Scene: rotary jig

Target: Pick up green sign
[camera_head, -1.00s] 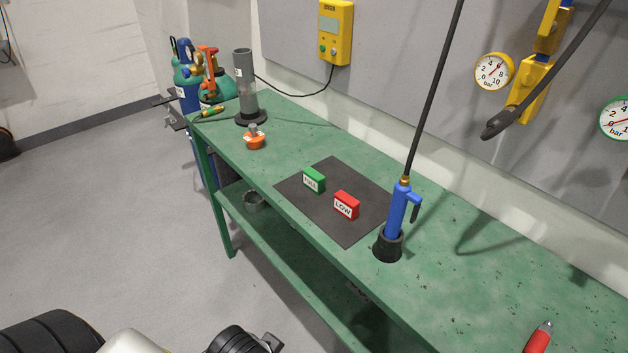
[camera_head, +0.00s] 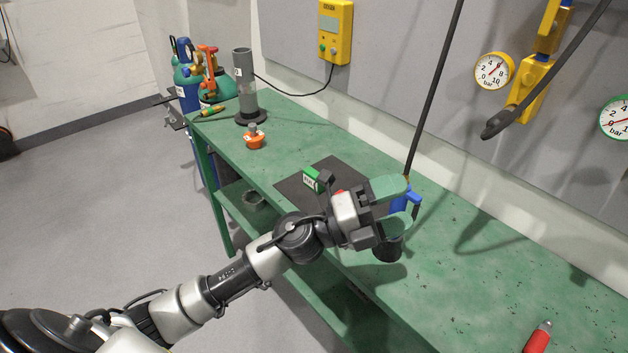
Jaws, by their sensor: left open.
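The green sign (camera_head: 311,178), a small block with a white label, stands on the dark mat (camera_head: 292,188) on the green bench. My left gripper (camera_head: 398,208) is open, with its green-padded fingers pointing right. It is to the right of the green sign in the picture, in front of the blue tool, with nothing seen between its fingers. The red sign (camera_head: 339,191) is almost wholly hidden behind my left gripper; only a sliver shows. My right gripper is not in view.
The blue-handled tool (camera_head: 413,196) on its hose stands in a black holder (camera_head: 388,250), partly covered by my gripper. An orange object (camera_head: 254,140) and a grey cylinder (camera_head: 245,85) stand farther left. A red item (camera_head: 538,338) lies at the lower right. The bench between is clear.

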